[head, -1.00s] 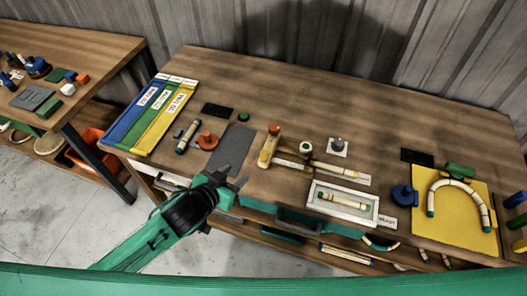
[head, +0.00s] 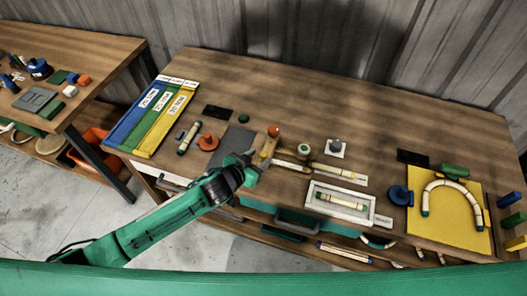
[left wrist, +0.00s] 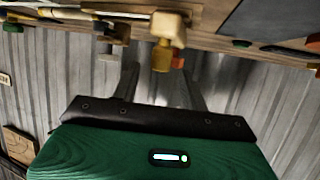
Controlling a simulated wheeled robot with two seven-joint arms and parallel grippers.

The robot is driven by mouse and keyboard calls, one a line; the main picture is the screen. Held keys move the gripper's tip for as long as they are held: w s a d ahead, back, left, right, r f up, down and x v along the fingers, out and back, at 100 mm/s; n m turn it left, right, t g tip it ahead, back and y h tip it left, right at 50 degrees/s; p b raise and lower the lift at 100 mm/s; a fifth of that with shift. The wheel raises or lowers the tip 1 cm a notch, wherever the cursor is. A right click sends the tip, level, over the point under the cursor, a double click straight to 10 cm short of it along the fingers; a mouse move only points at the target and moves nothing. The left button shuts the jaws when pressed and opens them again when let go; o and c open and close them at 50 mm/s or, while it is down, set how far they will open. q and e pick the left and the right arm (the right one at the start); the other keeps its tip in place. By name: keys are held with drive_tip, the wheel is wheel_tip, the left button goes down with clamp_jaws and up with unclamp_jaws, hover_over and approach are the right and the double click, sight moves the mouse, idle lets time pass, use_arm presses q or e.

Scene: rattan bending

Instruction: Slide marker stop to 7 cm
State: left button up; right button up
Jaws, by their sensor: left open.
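A wooden measuring jig (head: 290,165) lies near the middle of the table, with a pale scale strip along it. At its left end stands an upright wooden block with a red-orange knob (head: 273,131). A round pale-and-green piece (head: 304,148) stands beside the rail; I cannot tell which part is the marker stop, and the scale marks are too small to read. My left gripper (head: 250,158) is open and empty, just left of the block. In the left wrist view, a wooden block (left wrist: 168,27) with a yellowish round end shows beyond and between the open fingers (left wrist: 160,75).
A framed tray (head: 341,203) with a rattan piece lies in front of the jig. A grey mat (head: 238,139), an orange round piece (head: 208,142) and coloured strips (head: 150,118) lie to the left.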

sight(262, 156)
use_arm(q)
drive_tip(key=shift+p+x, duration=0.3)
drive_tip(key=shift+x, duration=1.5)
clamp_jaws()
